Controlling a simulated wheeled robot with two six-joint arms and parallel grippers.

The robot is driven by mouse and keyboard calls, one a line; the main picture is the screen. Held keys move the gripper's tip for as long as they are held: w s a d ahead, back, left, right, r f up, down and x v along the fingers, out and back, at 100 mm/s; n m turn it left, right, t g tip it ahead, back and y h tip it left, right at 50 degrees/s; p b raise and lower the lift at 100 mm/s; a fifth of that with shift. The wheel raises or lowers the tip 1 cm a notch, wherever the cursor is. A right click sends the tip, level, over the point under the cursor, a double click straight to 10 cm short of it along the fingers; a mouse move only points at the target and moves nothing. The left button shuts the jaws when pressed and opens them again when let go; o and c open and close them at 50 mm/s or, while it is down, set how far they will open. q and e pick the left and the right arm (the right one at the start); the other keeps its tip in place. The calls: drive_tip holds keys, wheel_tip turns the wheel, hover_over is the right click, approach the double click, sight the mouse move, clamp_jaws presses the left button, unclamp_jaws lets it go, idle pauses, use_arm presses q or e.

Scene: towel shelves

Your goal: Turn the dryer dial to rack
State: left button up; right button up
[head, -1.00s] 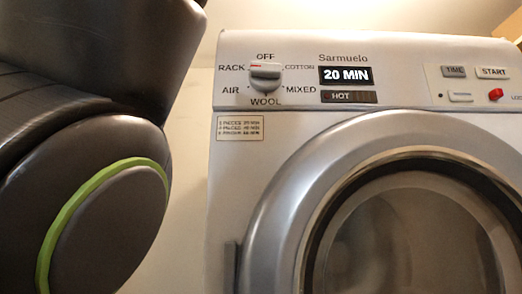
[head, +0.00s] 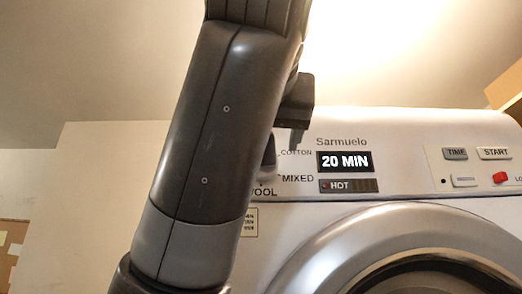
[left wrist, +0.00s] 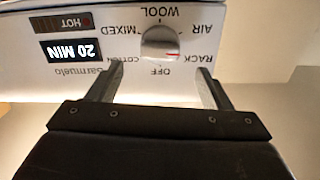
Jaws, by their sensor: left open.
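The dryer dial (left wrist: 160,43) is a round silver knob with a red mark, seen upside down in the left wrist view. The red mark is on the side of the knob toward RACK and OFF. Labels OFF, RACK, AIR, WOOL, MIXED and COTTON ring it. My left gripper (left wrist: 157,75) is open, its two fingers spread to either side of the dial's line, with nothing between the tips. The knob appears just beyond the fingertips; contact is not visible. In the head view my left gripper (head: 283,150) and arm cover the dial. My right gripper is not in view.
The display (head: 345,161) reads 20 MIN, with a HOT label (head: 347,186) below. TIME (head: 455,154) and START (head: 494,153) buttons and a red switch (head: 500,178) are at the right. The round dryer door (head: 400,225) is below the panel. A pale wall is at left.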

use_arm(q)
drive_tip(key=w+p, duration=0.4)
drive_tip(key=w, duration=0.2)
drive_tip(key=shift+p, duration=0.35)
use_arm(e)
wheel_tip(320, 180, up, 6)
use_arm(q)
drive_tip(key=c, duration=1)
drive_tip(key=m+b, duration=0.4)
drive_tip(key=shift+m, duration=0.4)
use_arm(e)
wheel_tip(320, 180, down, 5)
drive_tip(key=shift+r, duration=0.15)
